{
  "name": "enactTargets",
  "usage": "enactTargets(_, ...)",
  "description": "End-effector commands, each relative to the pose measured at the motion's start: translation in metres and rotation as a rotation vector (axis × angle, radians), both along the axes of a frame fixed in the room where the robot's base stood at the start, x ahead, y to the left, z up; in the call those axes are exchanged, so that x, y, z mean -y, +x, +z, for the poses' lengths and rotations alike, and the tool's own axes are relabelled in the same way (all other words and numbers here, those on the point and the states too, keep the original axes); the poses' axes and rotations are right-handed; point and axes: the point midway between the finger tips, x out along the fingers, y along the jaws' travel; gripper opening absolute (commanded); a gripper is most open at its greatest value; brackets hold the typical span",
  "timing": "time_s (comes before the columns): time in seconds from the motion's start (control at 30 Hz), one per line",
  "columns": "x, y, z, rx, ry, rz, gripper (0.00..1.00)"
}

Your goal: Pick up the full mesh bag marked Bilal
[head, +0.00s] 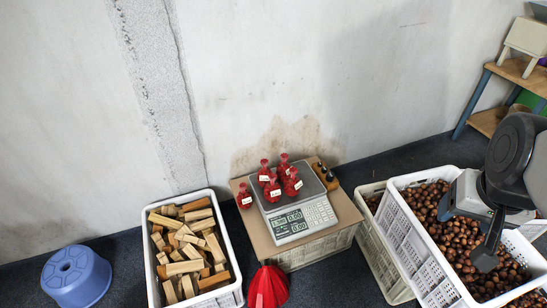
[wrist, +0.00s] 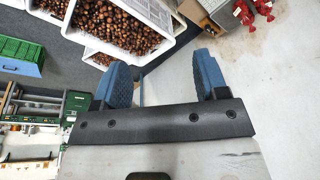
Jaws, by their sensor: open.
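Several red mesh bags with small white labels stand close together (head: 277,191) on the scale (head: 262,210) in the head view. One more red bag (head: 244,199) stands just left of the scale's plate. The label writing is too small to read, so I cannot tell which bag is marked Bilal. Some red bags (wrist: 244,12) also show at the top right of the wrist view, cut by the edge. My gripper (head: 468,234) is at the right, over the chestnut crate and well away from the bags. In the wrist view my gripper (wrist: 162,64) is open and empty.
A crate of wood blocks (head: 152,272), a blue stool (head: 77,277) and a red faceted object (head: 268,288) stand left and in front. The wall is behind.

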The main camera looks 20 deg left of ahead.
Motion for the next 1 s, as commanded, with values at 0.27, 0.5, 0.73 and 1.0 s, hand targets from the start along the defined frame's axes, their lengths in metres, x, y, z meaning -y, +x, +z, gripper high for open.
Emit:
enactTargets(0.27, -0.027, 0.066, -0.008, 0.055, 0.011, 0.057, 0.67)
enactTargets(0.5, -0.055, 0.121, -0.019, 0.109, 0.023, 0.104, 0.67)
enactTargets(0.73, -0.087, 0.170, -0.036, 0.156, 0.033, 0.148, 0.67)
enactTargets(1.0, -0.129, 0.225, -0.061, 0.213, 0.048, 0.198, 0.67)
